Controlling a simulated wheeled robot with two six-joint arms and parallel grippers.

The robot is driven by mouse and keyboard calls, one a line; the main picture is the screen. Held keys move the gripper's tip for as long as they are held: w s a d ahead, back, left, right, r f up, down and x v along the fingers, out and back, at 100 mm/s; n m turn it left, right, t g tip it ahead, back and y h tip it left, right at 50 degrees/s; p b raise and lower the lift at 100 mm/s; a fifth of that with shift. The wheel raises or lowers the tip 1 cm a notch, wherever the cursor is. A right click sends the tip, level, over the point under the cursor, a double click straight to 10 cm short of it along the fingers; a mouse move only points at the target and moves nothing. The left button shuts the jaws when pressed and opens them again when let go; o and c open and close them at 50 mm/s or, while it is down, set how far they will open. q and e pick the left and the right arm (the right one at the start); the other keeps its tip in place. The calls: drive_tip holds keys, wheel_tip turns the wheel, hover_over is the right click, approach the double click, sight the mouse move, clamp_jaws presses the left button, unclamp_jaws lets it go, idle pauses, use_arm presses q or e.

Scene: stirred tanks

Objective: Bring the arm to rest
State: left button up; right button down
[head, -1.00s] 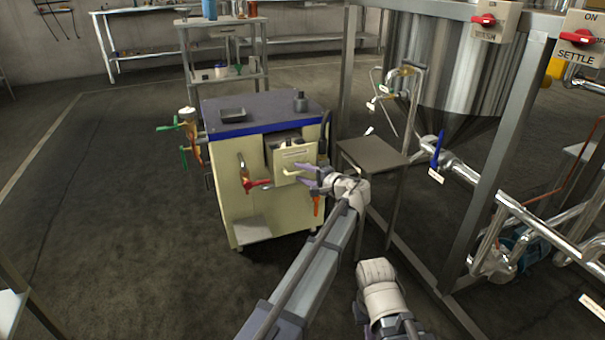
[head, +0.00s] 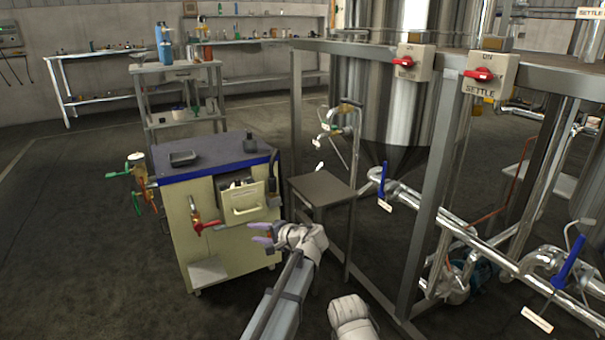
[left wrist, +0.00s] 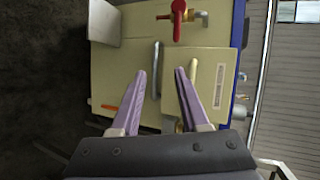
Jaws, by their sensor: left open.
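My left gripper (head: 263,236) is open, with pale purple fingers. It is in front of the cream cabinet (head: 215,255), below and to the right of the drawer's handle (head: 247,208). In the left wrist view the two fingers (left wrist: 160,76) are apart with nothing held between them, and the cabinet front (left wrist: 115,70) fills the space behind them. The drawer (head: 238,196) stands a little out, with a dark gap above its front. A white rounded arm part (head: 350,312) of mine shows at the bottom. No fingers of my right gripper are visible.
A red-handled valve (head: 207,226) sticks out of the cabinet front. A small grey table (head: 320,188) and the tank frame's post (head: 425,210) stand to the right, with blue-handled pipe valves (head: 383,180). Bare floor (head: 80,250) lies to the left.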

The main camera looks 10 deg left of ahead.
use_arm(q)
drive_tip(key=s+a+f+n+g+h, duration=0.2)
drive_tip(key=s+f+g+h, duration=0.15)
drive_tip(key=s+f, duration=0.5)
drive_tip(key=s+d+f+n+g+h, duration=0.1)
drive_tip(key=s+d+h, duration=0.2)
drive_tip(key=s, duration=0.3)
drive_tip(key=s+d+f+n+g+h+p, duration=0.1)
drive_tip(key=s+d+f+n+h, duration=0.15)
drive_tip(key=s, duration=0.35)
drive_tip(key=s+d+f+g+h, duration=0.1)
drive_tip(key=s+d+h, duration=0.15)
drive_tip(key=s, duration=0.45)
drive_tip(key=s+d+r+m+p, duration=0.25)
drive_tip(key=d+r+p, duration=0.25)
drive_tip(key=r+p, duration=0.3)
drive_tip(key=s+d+r+m+p, duration=0.1)
drive_tip(key=s+d+r+p, duration=0.3)
drive_tip(key=r+p, duration=0.5)
wheel_tip(320, 180, up, 36)
drive_tip(key=w+d+p, duration=0.1)
drive_tip(key=p, duration=3.5)
drive_tip(key=shift+w+g, duration=0.2)
drive_tip(key=shift+g, duration=0.15)
